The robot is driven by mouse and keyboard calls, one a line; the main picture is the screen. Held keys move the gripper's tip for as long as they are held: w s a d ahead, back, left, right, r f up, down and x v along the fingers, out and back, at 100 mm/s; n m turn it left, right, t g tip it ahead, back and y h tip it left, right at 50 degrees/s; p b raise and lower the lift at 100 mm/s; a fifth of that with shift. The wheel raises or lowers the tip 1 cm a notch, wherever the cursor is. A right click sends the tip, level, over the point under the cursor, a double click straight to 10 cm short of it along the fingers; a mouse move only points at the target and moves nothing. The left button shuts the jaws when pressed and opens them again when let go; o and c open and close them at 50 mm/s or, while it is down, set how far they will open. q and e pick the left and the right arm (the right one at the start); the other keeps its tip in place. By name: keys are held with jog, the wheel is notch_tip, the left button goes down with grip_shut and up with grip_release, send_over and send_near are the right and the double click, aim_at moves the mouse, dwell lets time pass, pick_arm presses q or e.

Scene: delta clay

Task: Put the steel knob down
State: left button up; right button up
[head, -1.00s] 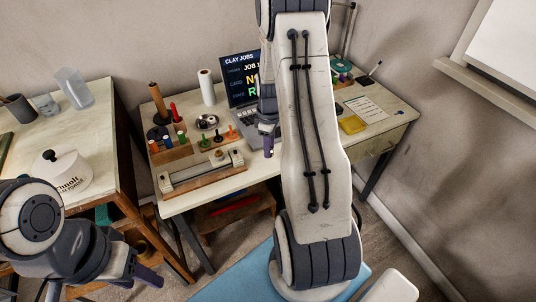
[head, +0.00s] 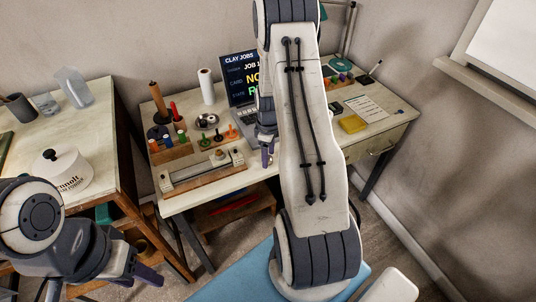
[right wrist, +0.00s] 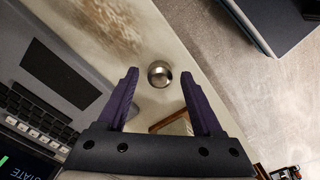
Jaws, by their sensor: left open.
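The steel knob (right wrist: 159,74) is a small shiny round piece in the right wrist view. It appears to rest on the pale tabletop (right wrist: 150,35) close to the table's edge. My right gripper (right wrist: 159,76) is open, with its purple fingers on either side of the knob and visible gaps between. In the head view my right gripper (head: 267,158) is low over the desk's front edge, partly hidden by my arm; the knob cannot be made out there. My left gripper (head: 150,279) is open and empty at the lower left, away from the desk.
A laptop (head: 248,130) stands beside my right gripper. A wooden fixture with a metal bar (head: 203,172) and a wooden rack of coloured pegs (head: 176,152) lie left of it. A yellow block (head: 353,124) is further right. A side table (head: 100,130) stands at the left.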

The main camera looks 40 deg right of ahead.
jog(key=shift+r, duration=0.3)
notch_tip(320, 180, up, 12)
jog(key=a+r, duration=0.4)
jog(key=a, duration=0.8)
jog(key=s+a+r, duration=0.2)
jog(key=s+a, duration=0.1)
jog(key=a, duration=0.3)
jog(key=s+a+r, duration=0.1)
jog(key=s+a, duration=0.1)
jog(key=a, duration=0.4)
jog(key=s+a+r, duration=0.1)
jog(key=s+a, duration=0.4)
jog(key=s, duration=0.3)
jog(key=s+a+y, duration=0.1)
jog(key=s+a, duration=0.4)
jog(key=s, duration=0.3)
jog(key=shift+s+r+n, duration=0.15)
jog(key=shift+r+n, duration=0.2)
jog(key=shift+n, duration=0.05)
